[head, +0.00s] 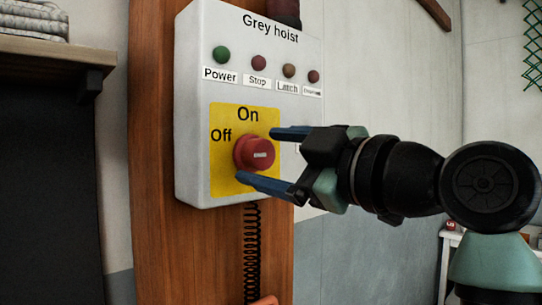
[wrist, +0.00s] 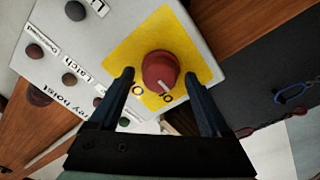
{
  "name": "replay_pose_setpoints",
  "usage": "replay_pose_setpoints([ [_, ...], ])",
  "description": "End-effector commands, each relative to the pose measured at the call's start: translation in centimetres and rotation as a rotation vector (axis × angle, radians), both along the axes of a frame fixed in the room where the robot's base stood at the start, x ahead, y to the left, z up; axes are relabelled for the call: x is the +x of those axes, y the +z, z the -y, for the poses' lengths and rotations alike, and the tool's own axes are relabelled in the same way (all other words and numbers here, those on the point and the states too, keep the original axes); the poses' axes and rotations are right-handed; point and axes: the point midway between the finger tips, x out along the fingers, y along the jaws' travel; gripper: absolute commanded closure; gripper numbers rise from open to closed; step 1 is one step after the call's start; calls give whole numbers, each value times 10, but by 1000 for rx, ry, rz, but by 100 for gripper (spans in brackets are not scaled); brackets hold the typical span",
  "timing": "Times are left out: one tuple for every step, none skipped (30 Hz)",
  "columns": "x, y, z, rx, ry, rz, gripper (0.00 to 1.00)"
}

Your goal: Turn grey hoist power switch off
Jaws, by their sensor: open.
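The grey hoist switch is a round red knob (head: 256,154) on a yellow plate (head: 229,184), marked On above and Off at its left. A white line on the knob lies roughly level in the head view. In the wrist view the knob (wrist: 160,68) shows this line towards the Off lettering. My gripper (head: 255,155) is open, with one blue finger at the knob's upper right and the other at its lower left. In the wrist view my gripper (wrist: 160,74) has its fingertips either side of the knob, with gaps showing.
The white control box (head: 190,100) hangs on a wooden post (head: 152,150). Round buttons labelled Power, Stop and Latch, and one more, sit above the knob. A coiled black cable (head: 252,250) hangs below. A shelf (head: 50,50) stands at the left.

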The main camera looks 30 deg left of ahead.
Motion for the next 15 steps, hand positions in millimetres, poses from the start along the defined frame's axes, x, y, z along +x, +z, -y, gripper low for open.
replay_pose_setpoints([
  [0,0,0,0,0,-1,19],
  [0,0,0,0,0,-1,19],
  [0,-1,2,0,0,-1,19],
  [-1,-1,3,1,-1,-1,19],
  [-1,-1,6,0,-1,-1,19],
  [-3,-2,10,1,-3,0,19],
  [-4,-2,14,2,-3,1,19],
  [-5,-3,19,2,-3,1,19],
  [-8,-4,26,0,-4,1,19],
  [-10,-4,32,1,-4,1,19],
  [-12,-5,38,2,-5,1,19],
  [-16,-5,47,2,-5,1,19],
  [-18,-6,54,2,-5,1,19],
  [-20,-6,60,1,-5,0,19],
  [-23,-6,69,2,-5,1,19],
])
